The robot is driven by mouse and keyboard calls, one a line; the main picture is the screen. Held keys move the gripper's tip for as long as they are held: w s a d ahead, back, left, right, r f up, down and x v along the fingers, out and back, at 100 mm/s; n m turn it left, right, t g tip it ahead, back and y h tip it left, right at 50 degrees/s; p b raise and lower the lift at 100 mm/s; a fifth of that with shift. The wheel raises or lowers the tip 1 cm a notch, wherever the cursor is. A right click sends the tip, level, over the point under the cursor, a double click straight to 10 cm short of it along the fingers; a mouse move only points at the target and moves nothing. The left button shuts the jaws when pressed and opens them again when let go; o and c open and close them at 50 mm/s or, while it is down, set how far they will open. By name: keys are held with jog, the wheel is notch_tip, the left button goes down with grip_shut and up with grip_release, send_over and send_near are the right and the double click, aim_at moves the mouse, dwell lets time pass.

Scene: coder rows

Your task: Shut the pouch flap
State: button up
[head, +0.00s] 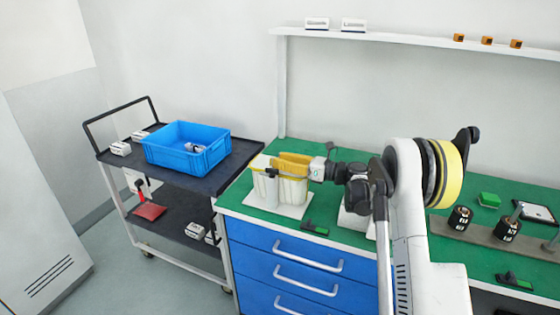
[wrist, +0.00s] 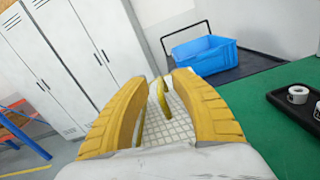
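A pale, whitish pouch (head: 293,191) stands on a white plate (head: 291,211) at the left end of the green counter. My gripper (head: 272,163) reaches in from the right over its top, and its yellow ribbed fingers partly hide it. In the wrist view my gripper (wrist: 160,82) has its two fingers apart. Between them a thin yellow strip (wrist: 159,99) stands up, apparently the flap's edge, with a white gridded surface (wrist: 178,130) behind and below. I cannot tell whether a finger touches the strip, or how far the flap is raised.
A blue crate (head: 170,158) with small items sits on a dark trolley (head: 237,158) left of the counter. A dark-green tool (head: 314,228) lies near the front edge. Black cylinders (head: 460,217) stand right, beyond my arm. A white shelf (head: 420,41) runs above.

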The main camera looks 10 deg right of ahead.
jog(key=v, duration=1.2)
